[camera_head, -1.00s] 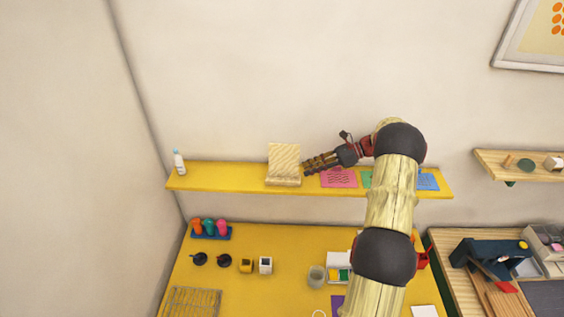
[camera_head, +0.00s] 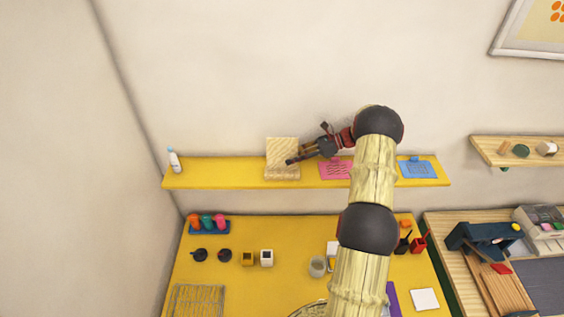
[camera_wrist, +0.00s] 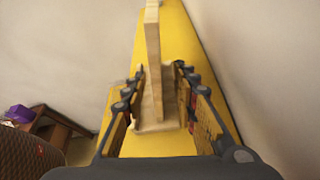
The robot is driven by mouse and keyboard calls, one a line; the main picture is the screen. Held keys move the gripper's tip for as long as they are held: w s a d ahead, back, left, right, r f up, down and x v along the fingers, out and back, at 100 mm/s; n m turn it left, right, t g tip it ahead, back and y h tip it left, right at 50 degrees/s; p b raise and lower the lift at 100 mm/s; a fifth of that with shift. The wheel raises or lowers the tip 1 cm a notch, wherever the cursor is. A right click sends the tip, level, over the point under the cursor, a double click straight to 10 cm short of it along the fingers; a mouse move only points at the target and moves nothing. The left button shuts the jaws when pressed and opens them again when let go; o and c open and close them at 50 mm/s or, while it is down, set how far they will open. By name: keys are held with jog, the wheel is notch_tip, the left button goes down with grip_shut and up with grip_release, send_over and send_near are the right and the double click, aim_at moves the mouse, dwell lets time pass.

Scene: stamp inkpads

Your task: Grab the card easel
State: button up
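The card easel (camera_head: 282,152) is a pale wooden stand with a tilted back panel and a small base. It stands on the yellow wall shelf (camera_head: 220,175), left of the shelf's middle. My gripper (camera_head: 294,159) reaches in from the right at the easel's right edge. In the wrist view the easel (camera_wrist: 153,62) appears edge-on, its panel between the two fingers of my gripper (camera_wrist: 161,70). The fingers are spread, with a gap visible on both sides of the panel. Whether a fingertip touches the base cannot be told.
A white bottle (camera_head: 174,160) stands at the shelf's left end. A pink card (camera_head: 335,170) and a blue card (camera_head: 417,168) lie on the shelf to the right. The wall is close behind. Below is a yellow table (camera_head: 285,240) with stamps and inkpads.

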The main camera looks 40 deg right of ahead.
aim_at(284, 164)
jog(key=p+x, duration=0.1)
jog(key=x, duration=0.3)
jog(key=shift+s, duration=0.15)
jog(key=shift+s+d, duration=0.1)
jog(key=shift+c, duration=1.3)
jog(key=c, duration=0.4)
grip_shut()
